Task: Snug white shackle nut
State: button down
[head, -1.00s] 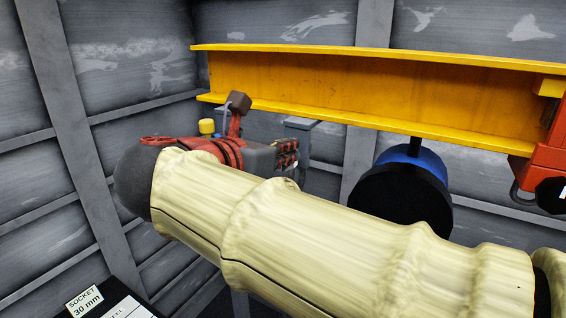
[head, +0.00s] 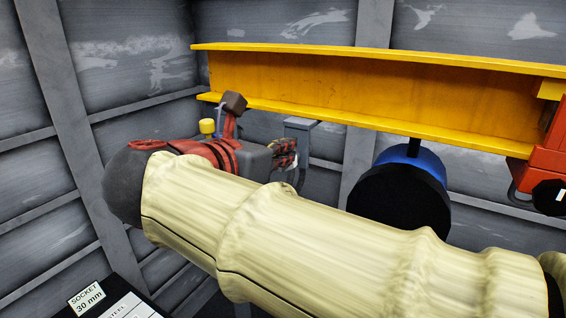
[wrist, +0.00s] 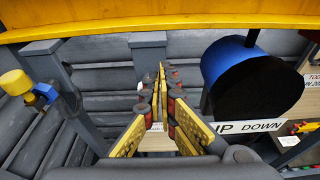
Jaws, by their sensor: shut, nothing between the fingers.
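My gripper (head: 285,152) is at the end of my sleeved arm, left of the middle in the head view. In the wrist view my gripper (wrist: 160,72) shows its two long yellow-and-black fingers converging, shut with nothing between them. A small white spot (wrist: 140,86) shows just left of the fingertips. It is too small to tell whether it is the white shackle nut. I cannot make out the shackle clearly in either view, and my fingers and arm hide part of that area.
A yellow beam (head: 370,88) crosses above my gripper. A blue drum with a black face (head: 405,190) hangs to the right. A grey post (wrist: 148,60) stands behind the fingertips. A yellow-capped fitting (wrist: 15,82) is at left. A "SOCKET 30 mm" label (head: 87,298) sits lower left.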

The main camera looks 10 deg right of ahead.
jog(key=shift+f+p+v, duration=0.1)
jog(key=shift+f+v, duration=0.1)
jog(key=shift+v, duration=0.55)
jog(key=shift+f+p+v, duration=0.15)
jog(key=shift+v, duration=0.6)
jog(key=shift+f+p+v, duration=0.1)
jog(key=shift+f+v, duration=0.1)
jog(key=shift+v, duration=0.55)
jog(key=shift+s, duration=0.15)
